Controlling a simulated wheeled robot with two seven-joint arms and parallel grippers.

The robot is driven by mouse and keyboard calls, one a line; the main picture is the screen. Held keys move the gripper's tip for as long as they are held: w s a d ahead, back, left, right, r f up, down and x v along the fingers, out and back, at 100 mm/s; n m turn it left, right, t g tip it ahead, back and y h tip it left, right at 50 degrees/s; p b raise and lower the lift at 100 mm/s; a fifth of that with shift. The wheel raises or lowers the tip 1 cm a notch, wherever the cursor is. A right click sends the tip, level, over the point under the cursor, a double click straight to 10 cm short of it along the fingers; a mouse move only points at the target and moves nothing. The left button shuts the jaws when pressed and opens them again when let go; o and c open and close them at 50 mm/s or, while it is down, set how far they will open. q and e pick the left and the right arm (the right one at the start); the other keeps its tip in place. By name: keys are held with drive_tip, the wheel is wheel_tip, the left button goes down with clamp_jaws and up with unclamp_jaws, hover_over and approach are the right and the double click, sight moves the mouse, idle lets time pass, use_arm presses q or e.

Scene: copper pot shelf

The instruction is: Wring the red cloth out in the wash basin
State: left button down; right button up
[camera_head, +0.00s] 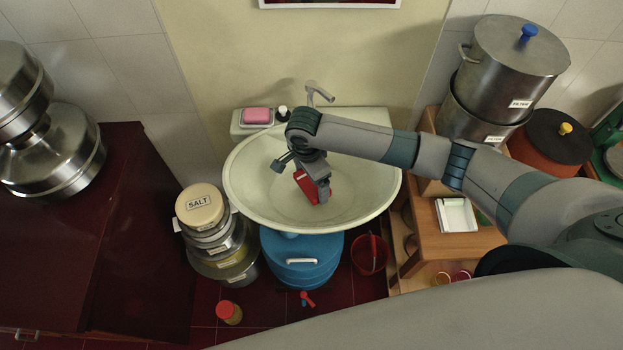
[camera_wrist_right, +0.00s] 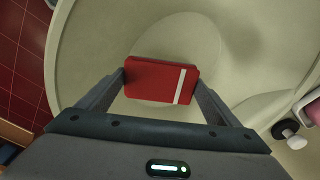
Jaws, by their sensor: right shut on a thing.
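The red cloth (camera_head: 307,187) is a small folded red block with a white stripe. In the right wrist view the cloth (camera_wrist_right: 160,80) sits between the two fingers, which touch its ends. My right gripper (camera_head: 313,184) is shut on it and holds it over the bowl of the cream wash basin (camera_head: 245,190). The basin (camera_wrist_right: 100,40) fills most of the right wrist view behind the cloth. How high the cloth is above the basin's bottom is hard to tell. My left gripper is not in view.
A tap (camera_head: 318,92) stands at the basin's back. A pink soap (camera_head: 257,115) and a small dark bottle with a white top (camera_head: 283,113) are on the ledge. Stacked salt tins (camera_head: 205,215), a blue barrel (camera_head: 300,265) and a red bucket (camera_head: 369,255) stand below. A wooden shelf (camera_head: 440,240) is right.

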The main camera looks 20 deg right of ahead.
drive_tip(key=shift+r+p, duration=0.35)
drive_tip(key=shift+r, duration=3.25)
